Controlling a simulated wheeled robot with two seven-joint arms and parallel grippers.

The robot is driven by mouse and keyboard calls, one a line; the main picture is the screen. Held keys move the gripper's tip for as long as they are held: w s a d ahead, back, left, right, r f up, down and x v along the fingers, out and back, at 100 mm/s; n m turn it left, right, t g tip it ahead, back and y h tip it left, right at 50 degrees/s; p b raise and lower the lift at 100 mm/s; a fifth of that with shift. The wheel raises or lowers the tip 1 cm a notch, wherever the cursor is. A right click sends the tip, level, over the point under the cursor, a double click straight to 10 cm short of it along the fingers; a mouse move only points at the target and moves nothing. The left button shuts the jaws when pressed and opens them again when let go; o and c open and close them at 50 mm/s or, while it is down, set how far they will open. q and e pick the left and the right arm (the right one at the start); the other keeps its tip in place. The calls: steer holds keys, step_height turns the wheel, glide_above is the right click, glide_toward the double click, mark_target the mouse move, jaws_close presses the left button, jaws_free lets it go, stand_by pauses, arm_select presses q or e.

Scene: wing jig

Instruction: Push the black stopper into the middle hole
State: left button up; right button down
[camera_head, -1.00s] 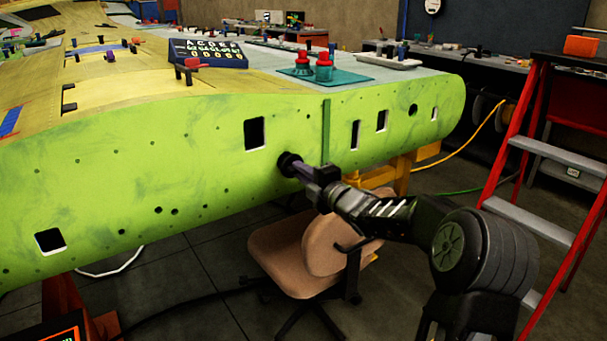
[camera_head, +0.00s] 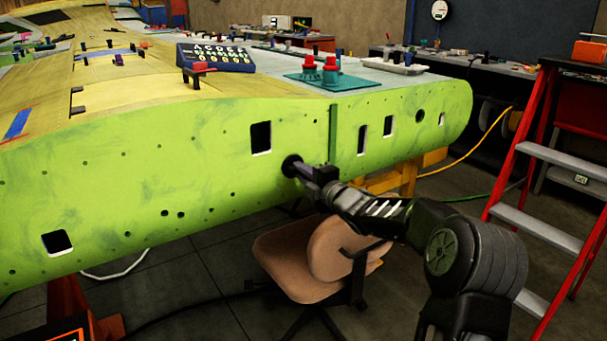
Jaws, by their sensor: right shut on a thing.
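The black stopper (camera_head: 291,166) is at the green front face of the wing (camera_head: 210,170), below and right of a square cutout. My right gripper (camera_head: 308,171) is shut on the stopper from the right. The stopper's round head looks to be against the green skin. The hole behind it is hidden, so I cannot tell how deep the stopper sits. My left gripper is not in view.
A tan chair (camera_head: 310,262) stands under the wing near my right arm. A red stepladder (camera_head: 535,175) stands at the right. Red and teal parts (camera_head: 322,75) and a dark lettered box (camera_head: 216,56) lie on the wing top.

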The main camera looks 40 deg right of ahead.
steer(key=shift+w, duration=0.1)
steer(key=c, duration=1.4)
jaws_free()
steer(key=shift+o, duration=0.2)
steer(key=s, duration=0.8)
steer(key=shift+w+a, duration=0.1)
